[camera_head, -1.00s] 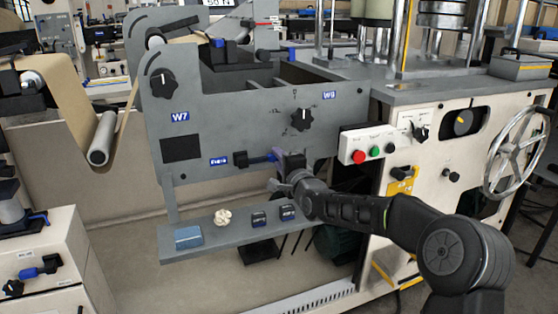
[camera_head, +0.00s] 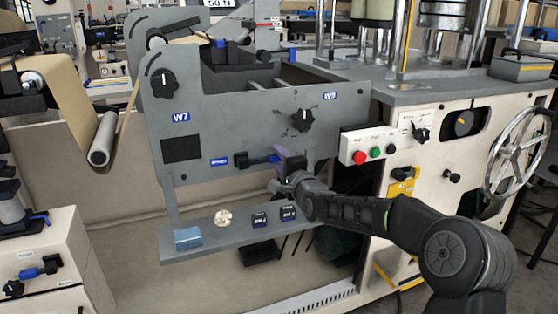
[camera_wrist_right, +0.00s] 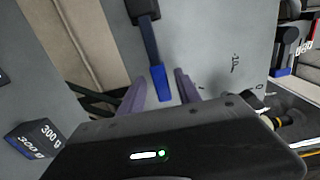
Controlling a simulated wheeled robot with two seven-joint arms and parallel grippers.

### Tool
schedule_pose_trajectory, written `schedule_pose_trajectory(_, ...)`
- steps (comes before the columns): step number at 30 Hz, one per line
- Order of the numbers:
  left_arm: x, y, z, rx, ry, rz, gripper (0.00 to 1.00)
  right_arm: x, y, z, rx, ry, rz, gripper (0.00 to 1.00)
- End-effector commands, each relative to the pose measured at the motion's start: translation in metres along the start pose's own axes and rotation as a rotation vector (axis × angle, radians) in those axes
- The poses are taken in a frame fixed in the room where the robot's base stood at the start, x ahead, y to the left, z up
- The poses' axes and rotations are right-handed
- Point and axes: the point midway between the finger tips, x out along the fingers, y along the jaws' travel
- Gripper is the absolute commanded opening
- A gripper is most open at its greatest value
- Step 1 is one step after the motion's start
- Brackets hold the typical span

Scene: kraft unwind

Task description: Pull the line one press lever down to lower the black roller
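A lever (camera_head: 258,160) with a black pivot block and a blue end sticks out sideways from the grey machine panel, next to a small blue label too small to read. In the right wrist view the lever's blue end (camera_wrist_right: 158,83) lies between the two purple-grey fingers of my right gripper (camera_wrist_right: 160,90). The fingers are apart, with gaps on both sides of the blue end. In the head view my right gripper (camera_head: 287,164) is at the lever's right end, in front of the panel. I cannot make out the black roller for certain. My left gripper is out of view.
A grey shelf (camera_head: 205,252) below the lever holds a blue block (camera_head: 188,237), a crumpled pale piece (camera_head: 223,218) and two dark weights. A button box (camera_head: 367,145) is to the right of the gripper. A black knob (camera_head: 303,119) is above it.

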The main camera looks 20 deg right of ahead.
Motion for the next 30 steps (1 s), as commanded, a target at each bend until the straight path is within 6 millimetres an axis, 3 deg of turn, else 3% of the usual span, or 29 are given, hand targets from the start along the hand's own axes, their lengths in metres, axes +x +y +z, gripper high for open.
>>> schedule_pose_trajectory(5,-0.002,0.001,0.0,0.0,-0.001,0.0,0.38,-0.012,-0.001,-0.001,0.0,0.001,0.001,0.4)
schedule_pose_trajectory(18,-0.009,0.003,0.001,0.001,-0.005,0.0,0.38,-0.074,0.0,0.0,0.0,0.001,0.001,0.4)
schedule_pose_trajectory(30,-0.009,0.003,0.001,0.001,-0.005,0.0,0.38,-0.077,0.001,0.0,0.001,0.0,0.001,0.4)
